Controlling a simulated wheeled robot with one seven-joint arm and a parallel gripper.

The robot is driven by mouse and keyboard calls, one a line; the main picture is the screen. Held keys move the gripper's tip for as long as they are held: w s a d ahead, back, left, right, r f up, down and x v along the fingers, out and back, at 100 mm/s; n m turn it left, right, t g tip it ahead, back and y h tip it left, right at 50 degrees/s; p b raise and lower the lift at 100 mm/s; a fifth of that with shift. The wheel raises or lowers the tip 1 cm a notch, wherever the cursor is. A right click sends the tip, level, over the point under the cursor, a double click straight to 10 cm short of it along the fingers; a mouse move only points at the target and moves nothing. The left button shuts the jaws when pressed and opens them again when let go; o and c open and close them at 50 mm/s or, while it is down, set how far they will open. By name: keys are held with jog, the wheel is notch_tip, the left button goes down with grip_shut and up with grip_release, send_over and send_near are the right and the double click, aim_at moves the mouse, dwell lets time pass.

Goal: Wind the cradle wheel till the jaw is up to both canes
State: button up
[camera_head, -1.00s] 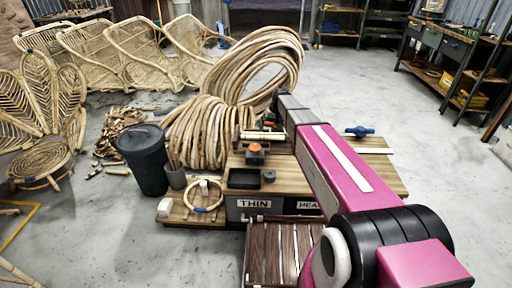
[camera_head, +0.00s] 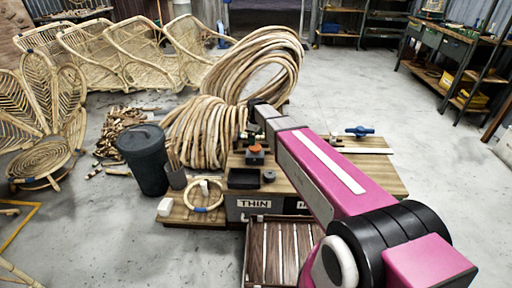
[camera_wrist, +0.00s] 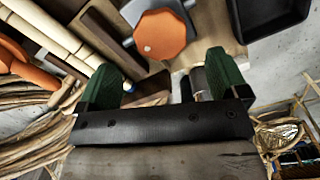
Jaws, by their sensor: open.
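An orange eight-sided knob (camera_head: 255,149), which looks like the cradle wheel, sits on a grey block on the wooden bench. In the wrist view the knob (camera_wrist: 160,35) lies just beyond my gripper (camera_wrist: 163,78), whose green fingertips are spread apart and empty. The fingers are not around the knob. Pale straight canes (camera_wrist: 48,32) run diagonally at the upper left of the wrist view, beside dark wooden pieces. I cannot tell the gap between jaw and canes. In the head view my arm covers most of the cradle.
A black tray (camera_head: 244,178) sits on the bench (camera_head: 385,172) near the knob. A blue-handled tool (camera_head: 358,131) lies at the right. A cane ring (camera_head: 204,195), a dark lidded bin (camera_head: 145,158) and large cane coils (camera_head: 200,132) stand left and behind. Open floor lies right.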

aim_at(256, 147)
jog(key=shift+f, duration=3.2)
jog(key=c, duration=0.9)
